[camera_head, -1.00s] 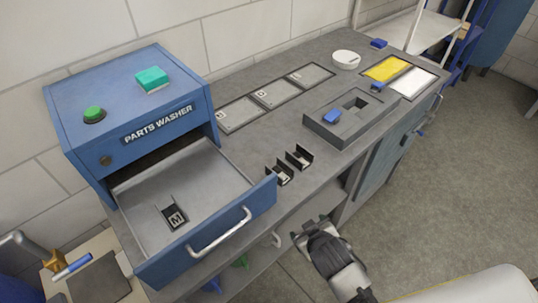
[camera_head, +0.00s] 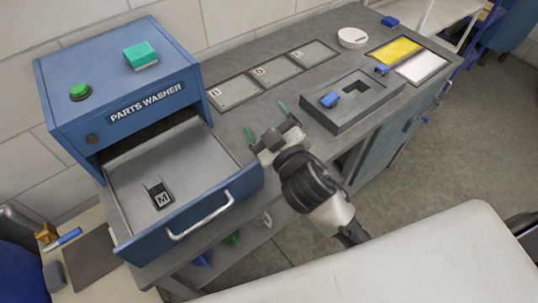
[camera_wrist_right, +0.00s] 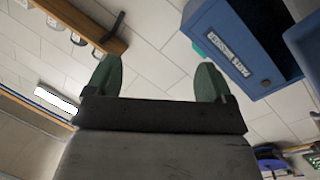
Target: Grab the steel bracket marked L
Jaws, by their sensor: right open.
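My right gripper (camera_head: 266,121) is over the near edge of the bench, its green fingers spread with nothing between them. In the right wrist view, the open gripper (camera_wrist_right: 157,63) shows only tiled wall between its fingers. No bracket marked L can be made out now; the bench spot where two small dark brackets showed earlier is covered by my right gripper and wrist. A dark bracket marked M (camera_head: 160,196) lies in the open drawer (camera_head: 212,160) of the blue parts washer (camera_head: 122,80). My left gripper is not in view.
Three marked grey plates (camera_head: 272,71) lie along the back of the bench. A grey fixture block with a blue clamp (camera_head: 329,100) stands to the right of my gripper. Yellow (camera_head: 396,49) and white (camera_head: 422,67) pads lie farther right. The drawer handle (camera_head: 200,217) juts out in front.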

